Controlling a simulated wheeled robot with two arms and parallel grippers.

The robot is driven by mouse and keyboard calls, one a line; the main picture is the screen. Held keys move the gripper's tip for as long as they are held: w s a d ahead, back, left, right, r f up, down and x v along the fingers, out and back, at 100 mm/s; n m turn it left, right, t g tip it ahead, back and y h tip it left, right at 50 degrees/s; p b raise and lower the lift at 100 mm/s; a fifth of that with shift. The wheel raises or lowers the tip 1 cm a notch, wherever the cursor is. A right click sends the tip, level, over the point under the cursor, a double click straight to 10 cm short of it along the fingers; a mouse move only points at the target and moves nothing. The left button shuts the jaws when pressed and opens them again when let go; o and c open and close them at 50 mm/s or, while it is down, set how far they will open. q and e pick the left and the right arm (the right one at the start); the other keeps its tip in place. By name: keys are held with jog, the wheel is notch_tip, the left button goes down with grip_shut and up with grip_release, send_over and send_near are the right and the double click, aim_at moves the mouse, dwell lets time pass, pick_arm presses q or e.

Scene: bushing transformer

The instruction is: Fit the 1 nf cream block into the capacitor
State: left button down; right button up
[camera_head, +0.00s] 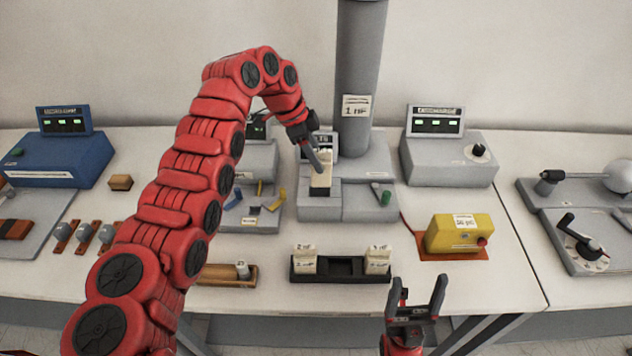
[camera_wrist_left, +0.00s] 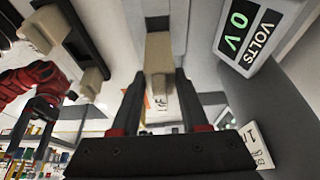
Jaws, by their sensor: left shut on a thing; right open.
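The cream block (camera_head: 321,176) is upright at the front of the grey capacitor (camera_head: 347,205), below its tall grey column labelled 1 nF. My left gripper (camera_head: 322,158) is shut on the block from above. In the left wrist view the block (camera_wrist_left: 159,55) is between the two dark fingers (camera_wrist_left: 160,85), with part of its label showing. The block's lower end meets a dark slot area on the capacitor. I cannot tell how deep it sits. My right gripper (camera_head: 417,296) is open and empty near the table's front edge.
A black tray (camera_head: 341,278) at the front holds two cream blocks at its ends, with an empty middle. A yellow box (camera_head: 460,233) stands to the right. A wooden tray (camera_head: 228,276) is at front left. Grey meter (camera_head: 448,155) and blue meter (camera_head: 61,155) stand at the back.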

aim_at(316, 180)
pick_arm(q)
notch_tip(316, 180, down, 3)
jog(key=shift+w+a, duration=0.1)
jog(key=shift+a, duration=0.05)
jog(key=shift+f+b, duration=0.35)
jog(key=shift+f, duration=0.1)
notch_tip(316, 180, down, 4)
jog(key=shift+f, duration=0.2)
jog(key=shift+c, duration=2.1)
grip_release()
jog(key=shift+r, duration=0.1)
jog(key=p+v, duration=0.1)
jog(key=v, duration=1.1)
